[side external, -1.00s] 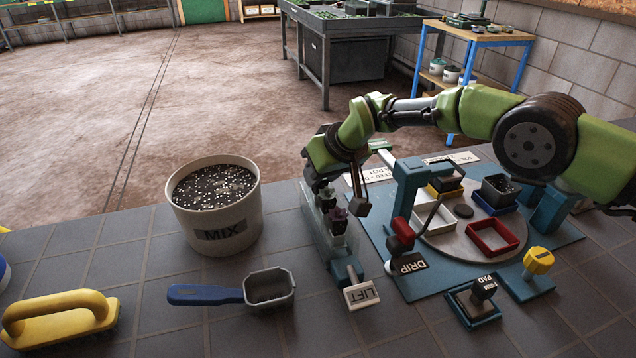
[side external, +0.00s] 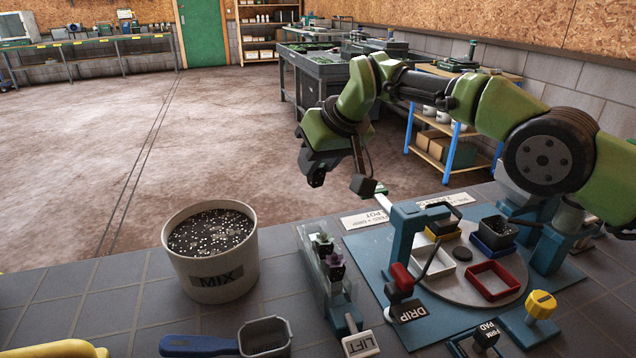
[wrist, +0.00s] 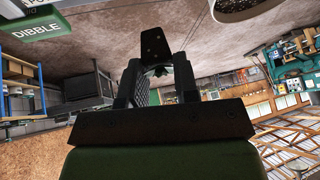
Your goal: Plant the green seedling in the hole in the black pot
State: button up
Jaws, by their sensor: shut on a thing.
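My gripper (side external: 315,168) is raised above the far end of the seedling rack, in front of the bare floor. In the wrist view my gripper (wrist: 157,80) is shut on the seedling, with a dark tapered plug (wrist: 155,45) sticking out beyond the fingers and a bit of green leaf (wrist: 158,70) between them. In the side view the held plug is small and dark, its leaves hidden. The black pot (side external: 497,232) stands in the blue frame on the round turntable, at right and well apart from my gripper. Soil shows inside; I cannot make out its hole.
The clear rack (side external: 330,285) holds other dark plugs, one with purple leaves (side external: 335,259). The MIX bucket (side external: 211,250) stands left. A blue post with the red DRIP lever (side external: 402,278) stands between rack and turntable (side external: 452,288). A blue scoop (side external: 200,345) lies in front.

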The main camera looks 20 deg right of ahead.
jog(key=shift+r, duration=0.5)
jog(key=shift+d+r, duration=0.1)
jog(key=shift+d, duration=0.05)
jog(key=s+d+r+m+h, duration=0.1)
jog(key=d+r, duration=0.2)
jog(key=d, duration=0.3)
jog(key=s+d+r+m, duration=0.1)
jog(key=s+d+r, duration=0.15)
jog(key=d, duration=0.25)
jog(key=s+d+m+h, duration=0.2)
jog(key=s+d+m, duration=0.1)
jog(key=s+d, duration=0.7)
jog(key=shift+w+d+f+n+t+y, duration=0.25)
jog(key=shift+w+d+f, duration=0.75)
jog(key=shift+w+f, duration=1.5)
jog(key=shift+w+d+f+n+g+y, duration=0.1)
jog(key=shift+w+d+f+n, duration=0.3)
jog(key=shift+w+d+f, duration=1.95)
jog(key=shift+w+a+f+n+t+y, duration=0.25)
jog(key=shift+w+f, duration=0.85)
jog(key=shift+f, duration=3)
jog(key=shift+a, duration=0.1)
